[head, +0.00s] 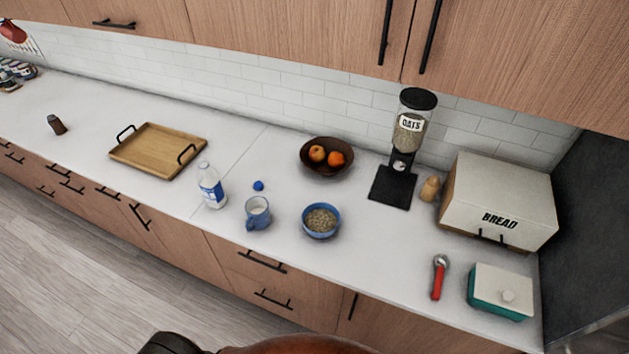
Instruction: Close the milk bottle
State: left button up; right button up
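The milk bottle (212,187) stands upright near the front of the white counter, left of the mug. It is clear and white with a blue label, and no blue cap shows on its top. A small blue cap (258,185) lies on the counter to the right of the bottle, apart from it. Neither of my grippers is in view; only parts of my own body show at the bottom edge.
A blue mug (257,213) with white contents and a blue bowl of oats (321,220) stand right of the bottle. A fruit bowl (326,157) is behind. A wooden tray (157,150) lies left. An oats dispenser (408,140) and bread box (498,202) stand right.

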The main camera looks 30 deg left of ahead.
aim_at(210, 180)
jog(key=z, duration=2.7)
jog(key=k, duration=1.95)
jog(key=u, duration=1.85)
jog(key=i, duration=1)
jog(key=u, duration=0.45)
